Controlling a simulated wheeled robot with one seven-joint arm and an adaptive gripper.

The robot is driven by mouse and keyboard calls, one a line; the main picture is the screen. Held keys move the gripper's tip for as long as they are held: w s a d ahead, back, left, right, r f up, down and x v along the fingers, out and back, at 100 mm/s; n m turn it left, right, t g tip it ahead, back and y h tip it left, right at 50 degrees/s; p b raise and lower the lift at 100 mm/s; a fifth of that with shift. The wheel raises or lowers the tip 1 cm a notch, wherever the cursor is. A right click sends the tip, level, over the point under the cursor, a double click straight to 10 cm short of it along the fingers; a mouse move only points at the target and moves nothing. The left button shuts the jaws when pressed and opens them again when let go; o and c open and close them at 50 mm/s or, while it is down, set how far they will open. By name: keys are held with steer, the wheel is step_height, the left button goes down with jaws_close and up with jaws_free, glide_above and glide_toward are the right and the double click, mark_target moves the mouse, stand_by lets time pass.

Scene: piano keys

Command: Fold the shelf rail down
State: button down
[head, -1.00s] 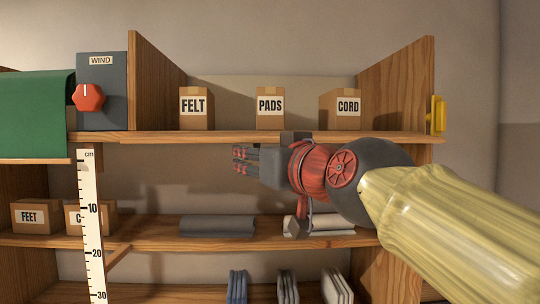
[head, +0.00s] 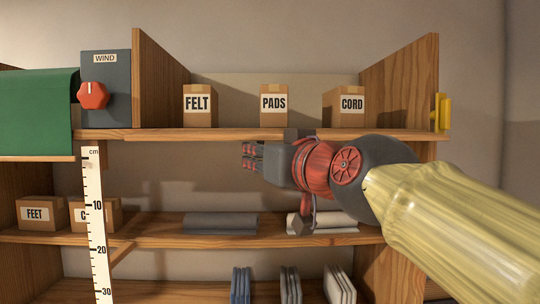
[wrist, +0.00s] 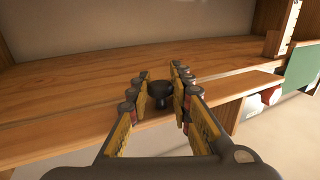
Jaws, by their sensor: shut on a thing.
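The upper shelf (head: 220,134) runs across the head view, with a long wooden strip along its front that looks like the shelf rail. In the wrist view this rail (wrist: 60,142) lies roughly level with the shelf boards behind it. My gripper (head: 247,157) points left just below the shelf's front edge. In the wrist view my gripper (wrist: 160,78) has its fingers on both sides of a dark round knob (wrist: 160,92) at the rail, and it is shut on this knob. The knob's base is partly hidden, and the head view does not show the grip clearly.
Boxes marked FELT (head: 197,105), PADS (head: 273,105) and CORD (head: 346,106) stand on the upper shelf. A yellow bracket (head: 442,112) is on the right side panel.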

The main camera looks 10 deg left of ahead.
steer(key=shift+r, duration=0.1)
steer(key=r+p, duration=0.1)
steer(key=p, duration=0.2)
steer(key=shift+s+g+p, duration=0.15)
steer(key=shift+g+p, duration=0.15)
steer(key=shift+p, duration=0.05)
steer(key=g+h+p, duration=0.1)
steer(key=p, duration=0.1)
steer(key=shift+s+m+p, duration=0.2)
steer(key=shift+m+p, duration=0.15)
steer(key=shift+m, duration=0.05)
steer(key=shift+f, duration=0.15)
steer(key=c, duration=1.6)
jaws_free()
steer(key=shift+c, duration=0.2)
steer(key=shift+d, duration=0.1)
steer(key=v, duration=1.2)
